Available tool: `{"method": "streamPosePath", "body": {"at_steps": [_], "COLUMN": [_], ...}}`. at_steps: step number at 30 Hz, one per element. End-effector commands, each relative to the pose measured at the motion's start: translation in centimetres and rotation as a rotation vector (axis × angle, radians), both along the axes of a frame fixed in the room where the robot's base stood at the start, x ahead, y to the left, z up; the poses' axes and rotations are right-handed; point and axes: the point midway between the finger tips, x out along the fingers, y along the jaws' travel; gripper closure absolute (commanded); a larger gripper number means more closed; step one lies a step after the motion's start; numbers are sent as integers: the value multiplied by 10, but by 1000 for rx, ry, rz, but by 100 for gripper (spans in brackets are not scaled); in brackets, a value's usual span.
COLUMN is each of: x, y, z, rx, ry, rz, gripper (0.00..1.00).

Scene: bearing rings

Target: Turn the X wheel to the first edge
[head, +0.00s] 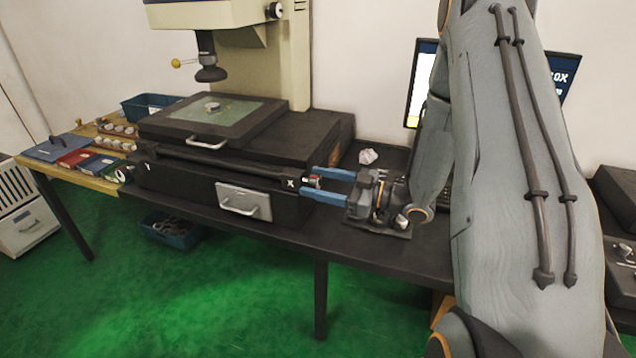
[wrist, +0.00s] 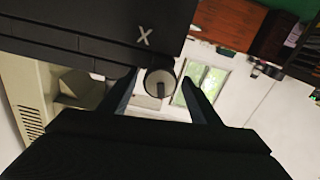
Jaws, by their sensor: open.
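The X wheel (wrist: 160,82) is a small round knob with a dark mark on its pale face, beside a white letter X on the dark stage body (wrist: 90,35). In the head view the X wheel (head: 314,181) is at the right end of the black stage, partly covered by my gripper. My gripper (head: 312,183) has blue fingers, open, one on either side of the wheel. In the wrist view my gripper (wrist: 160,85) has the wheel between its fingertips, with a gap showing on the right; I cannot tell whether the left finger touches it.
The measuring machine's glass stage (head: 240,111) carries a small ring (head: 212,106) under the lens (head: 210,73). A drawer front with a handle (head: 244,201) is left of my gripper. A crumpled white item (head: 368,156) lies behind my gripper. Rings and boxes stand on a wooden bench (head: 100,184) at left.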

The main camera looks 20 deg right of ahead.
Motion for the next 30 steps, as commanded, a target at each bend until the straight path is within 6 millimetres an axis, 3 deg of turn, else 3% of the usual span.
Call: {"method": "streamPosePath", "body": {"at_steps": [15,30], "x": [-40,-45], "y": [-57,-62], "z": [-1,0], "rx": [0,0], "ry": [0,0], "rz": [-3,-1], "gripper": [43,43]}}
